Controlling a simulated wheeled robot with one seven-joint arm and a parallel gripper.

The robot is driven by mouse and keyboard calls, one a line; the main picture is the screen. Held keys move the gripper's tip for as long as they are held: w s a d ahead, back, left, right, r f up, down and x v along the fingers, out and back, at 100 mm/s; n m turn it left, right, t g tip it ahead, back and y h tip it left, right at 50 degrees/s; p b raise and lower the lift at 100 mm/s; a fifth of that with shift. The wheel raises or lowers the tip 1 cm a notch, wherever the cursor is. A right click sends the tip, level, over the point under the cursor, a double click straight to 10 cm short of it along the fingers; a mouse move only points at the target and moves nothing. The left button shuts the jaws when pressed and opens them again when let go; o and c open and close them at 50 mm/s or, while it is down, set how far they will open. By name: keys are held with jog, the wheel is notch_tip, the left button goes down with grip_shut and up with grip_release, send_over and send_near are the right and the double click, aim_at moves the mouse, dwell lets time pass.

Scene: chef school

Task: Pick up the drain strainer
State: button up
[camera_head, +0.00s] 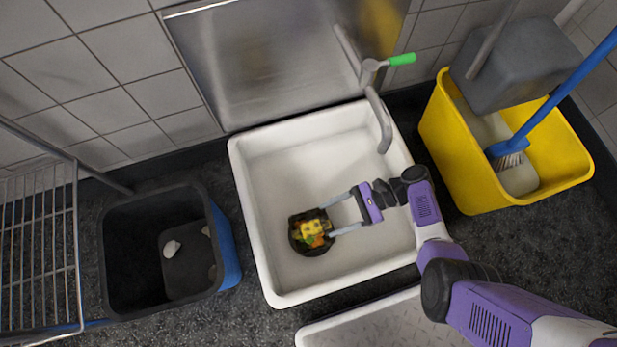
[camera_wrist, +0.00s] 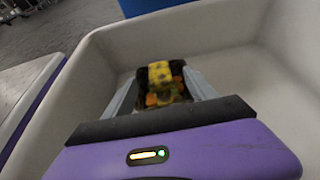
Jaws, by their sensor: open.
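The drain strainer (camera_head: 299,246) is a small dark round basket filled with yellow, orange and green food scraps. It sits low in the white sink basin (camera_head: 270,160), left of its middle. My gripper (camera_head: 326,221) is open, with its two fingertips at the strainer's right side. In the wrist view the strainer (camera_wrist: 163,84) shows ahead between the two fingers of my gripper (camera_wrist: 160,92). Its lower part is hidden behind the gripper body. I cannot tell whether the fingers touch it.
A faucet (camera_head: 381,120) with a green handle overhangs the basin's right side. A yellow bucket (camera_head: 450,150) with a blue brush stands at the right. A dark bin (camera_head: 125,250) and a wire rack (camera_head: 40,240) stand at the left. The basin's rim surrounds my gripper.

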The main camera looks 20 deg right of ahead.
aim_at(313, 228)
jog(key=shift+b+x, duration=0.4)
jog(key=shift+x, duration=0.85)
jog(key=b+x, duration=0.1)
jog(key=x, duration=0.1)
jog(key=b+x, duration=0.1)
jog(key=x, duration=0.1)
jog(key=shift+s+d+f, duration=0.15)
jog(key=shift+s+f, duration=0.05)
jog(key=shift+f, duration=0.25)
jog(key=shift+w+a+b, duration=0.1)
jog(key=shift+a+b, duration=0.25)
jog(key=shift+a, duration=0.1)
jog(key=shift+c, duration=0.4)
grip_shut()
